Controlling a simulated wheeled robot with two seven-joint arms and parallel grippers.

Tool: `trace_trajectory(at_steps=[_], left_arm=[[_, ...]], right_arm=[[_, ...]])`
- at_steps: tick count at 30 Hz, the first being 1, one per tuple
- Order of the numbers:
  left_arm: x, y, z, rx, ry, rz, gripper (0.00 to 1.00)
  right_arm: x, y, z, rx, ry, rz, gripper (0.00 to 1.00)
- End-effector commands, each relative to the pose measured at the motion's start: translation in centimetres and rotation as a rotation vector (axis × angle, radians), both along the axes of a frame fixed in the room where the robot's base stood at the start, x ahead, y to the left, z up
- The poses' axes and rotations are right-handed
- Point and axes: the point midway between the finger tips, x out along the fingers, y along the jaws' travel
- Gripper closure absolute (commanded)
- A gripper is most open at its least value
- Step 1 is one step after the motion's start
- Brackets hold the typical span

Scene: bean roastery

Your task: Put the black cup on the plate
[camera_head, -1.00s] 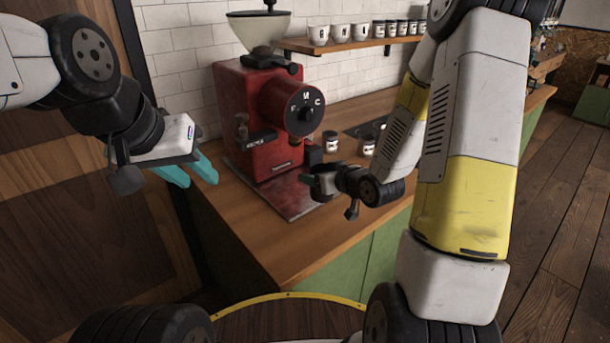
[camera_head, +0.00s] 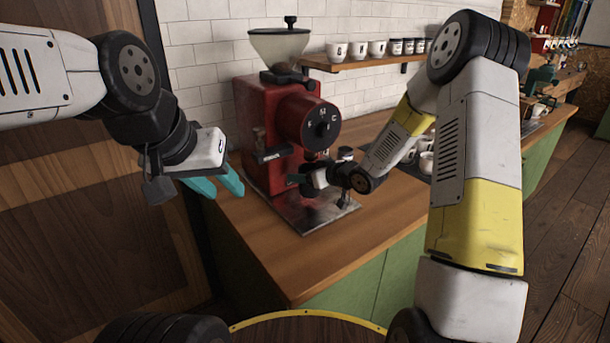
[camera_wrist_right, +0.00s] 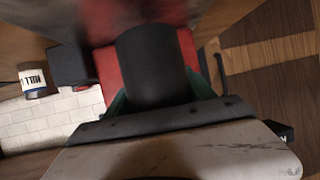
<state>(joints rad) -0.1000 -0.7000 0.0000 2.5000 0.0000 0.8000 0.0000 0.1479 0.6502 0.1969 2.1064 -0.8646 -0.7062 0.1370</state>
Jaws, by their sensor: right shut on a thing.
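The black cup (camera_wrist_right: 152,65) fills the middle of the right wrist view, between the teal fingers of my right gripper (camera_wrist_right: 160,95), which is shut on it. In the head view my right gripper (camera_head: 303,181) is in front of the red grinder, above its metal base plate. The cup is hard to make out there against the dark gripper. My left gripper (camera_head: 216,187) is empty, with its teal fingers apart, left of the grinder. I cannot clearly make out a plate for the cup in either view.
The red grinder (camera_head: 262,110) stands close to my right gripper. White cups and jars line the wall shelf (camera_head: 370,64).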

Motion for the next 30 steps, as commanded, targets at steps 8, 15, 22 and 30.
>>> trace_trajectory(at_steps=[8, 15, 22, 30], left_arm=[[0.0, 0.0, 0.0, 0.0, 0.0, 0.0, 0.64], [0.0, 0.0, 0.0, 0.0, 0.0, 0.0, 0.64], [0.0, 0.0, 0.0, 0.0, 0.0, 0.0, 0.64], [0.0, 0.0, 0.0, 0.0, 0.0, 0.0, 0.64]], right_arm=[[2.0, 0.0, -0.5, 0.0, 0.001, 0.001, 0.89], [1.8, 0.0, -3.7, 0.0, 0.002, 0.001, 0.89], [1.9, 0.0, -3.7, 0.0, -0.001, 0.0, 0.89], [1.8, 0.0, -3.9, 0.0, 0.0, 0.0, 0.15]])
